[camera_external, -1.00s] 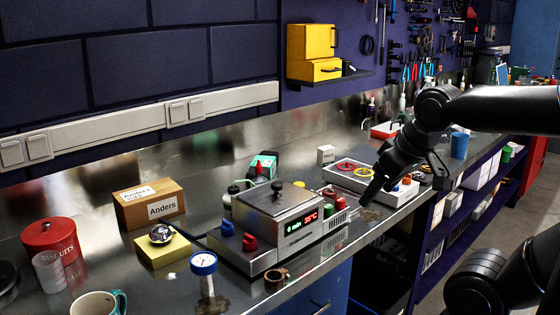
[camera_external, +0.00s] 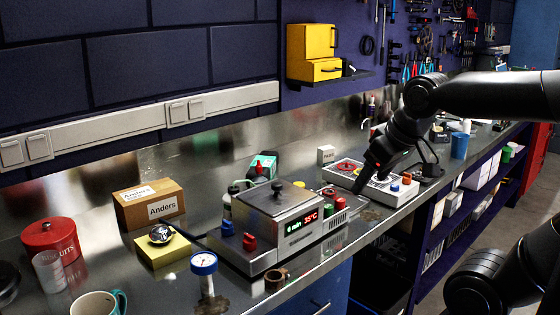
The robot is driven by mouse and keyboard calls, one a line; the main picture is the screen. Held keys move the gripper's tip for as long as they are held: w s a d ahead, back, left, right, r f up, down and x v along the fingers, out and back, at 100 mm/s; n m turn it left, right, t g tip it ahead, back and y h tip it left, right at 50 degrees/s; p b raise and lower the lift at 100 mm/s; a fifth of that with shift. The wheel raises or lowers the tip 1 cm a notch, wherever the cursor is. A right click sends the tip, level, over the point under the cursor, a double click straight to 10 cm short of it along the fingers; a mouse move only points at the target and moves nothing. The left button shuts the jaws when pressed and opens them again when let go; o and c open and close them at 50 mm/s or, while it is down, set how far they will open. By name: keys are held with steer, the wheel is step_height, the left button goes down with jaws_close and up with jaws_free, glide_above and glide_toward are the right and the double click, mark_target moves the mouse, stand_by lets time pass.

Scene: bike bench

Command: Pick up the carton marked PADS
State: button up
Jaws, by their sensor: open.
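A small white carton (camera_external: 326,154) stands upright at the back of the steel bench, near the wall. It has faint dark print on its front, too small to read for certain. My gripper (camera_external: 359,188) points down and to the left over the bench, to the right of the carton and nearer the front. It is open and apart from the carton. Its fingers are dark and small here, and I see nothing held between them.
A steel device with a red and green display (camera_external: 284,220) stands left of my gripper. A green and black device (camera_external: 263,167) stands left of the carton. A cardboard box (camera_external: 150,207) is further left.

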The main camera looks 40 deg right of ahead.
steer(key=w+d+r, duration=0.2)
steer(key=w+d, duration=0.1)
steer(key=w, duration=0.4)
steer(key=w+d+r, duration=0.3)
steer(key=w, duration=0.4)
steer(key=m+g, duration=0.1)
steer(key=m, duration=0.1)
glide_toward(328, 148)
step_height(328, 148, down, 2)
steer(key=a, duration=0.1)
steer(key=shift+h, duration=0.4)
steer(key=x, duration=0.5)
steer(key=shift+w+a+f, duration=0.1)
steer(key=shift+w+a, duration=0.1)
steer(key=shift+w, duration=0.2)
steer(key=shift+d+x, duration=0.15)
steer(key=shift+x, duration=1.2)
steer(key=shift+d+x, duration=0.2)
steer(key=shift+x, duration=1.2)
steer(key=shift+s, duration=0.1)
steer(key=shift+c, duration=0.3)
steer(key=c, duration=1)
